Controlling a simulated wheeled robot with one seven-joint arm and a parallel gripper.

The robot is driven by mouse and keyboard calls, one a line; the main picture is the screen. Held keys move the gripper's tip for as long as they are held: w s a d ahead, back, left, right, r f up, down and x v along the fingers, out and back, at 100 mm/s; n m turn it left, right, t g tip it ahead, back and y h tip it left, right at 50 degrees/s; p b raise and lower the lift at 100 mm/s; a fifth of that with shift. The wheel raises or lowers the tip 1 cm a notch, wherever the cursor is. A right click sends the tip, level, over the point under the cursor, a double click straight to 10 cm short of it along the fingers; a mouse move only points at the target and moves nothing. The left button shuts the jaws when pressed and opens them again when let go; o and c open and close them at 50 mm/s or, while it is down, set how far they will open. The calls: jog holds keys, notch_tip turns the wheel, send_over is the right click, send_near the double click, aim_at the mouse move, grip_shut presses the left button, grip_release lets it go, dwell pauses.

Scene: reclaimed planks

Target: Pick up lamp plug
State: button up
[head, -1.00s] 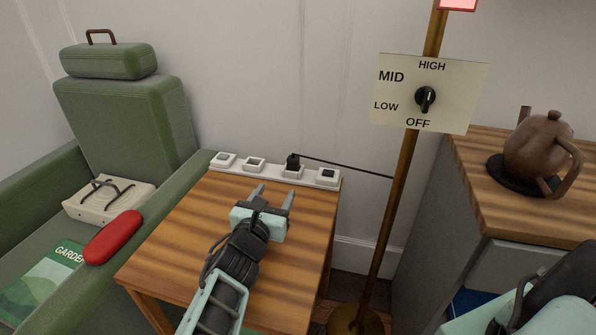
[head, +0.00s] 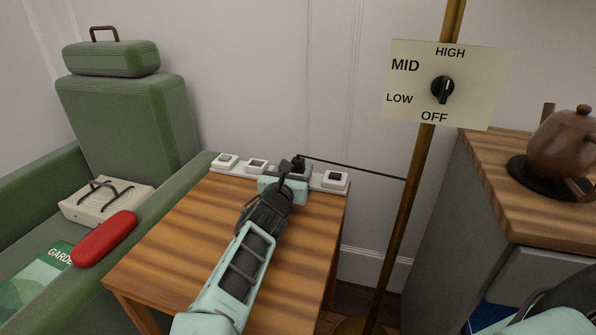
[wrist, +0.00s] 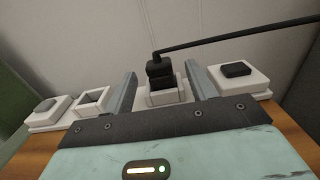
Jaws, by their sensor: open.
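The lamp plug (wrist: 159,72) is black and stands upright in a white socket of the power strip (wrist: 212,71) in the wrist view. Its black cord (wrist: 235,37) runs off to the right. In the head view the plug (head: 299,160) shows only in part, behind my gripper (head: 288,178). My gripper, also in the wrist view (wrist: 163,88), is open, with one finger on each side of the plug's socket. The plug is between the fingers or just beyond them, and no finger is seen touching it. The fingertips are hidden in the head view.
The strip lies along the back edge of a wooden table (head: 165,245), against the wall. A brass lamp pole (head: 404,205) with a dial sign (head: 409,105) stands to the right. A green armchair (head: 130,115) is at the left, and a cabinet with a brown teapot (head: 559,143) at the right.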

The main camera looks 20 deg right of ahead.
aim_at(297, 163)
jog(key=b+x, duration=0.1)
jog(key=x, duration=0.4)
jog(key=shift+w+r+b, duration=0.15)
jog(key=shift+r+b, duration=0.1)
jog(key=shift+b, duration=0.1)
jog(key=c, duration=1.1)
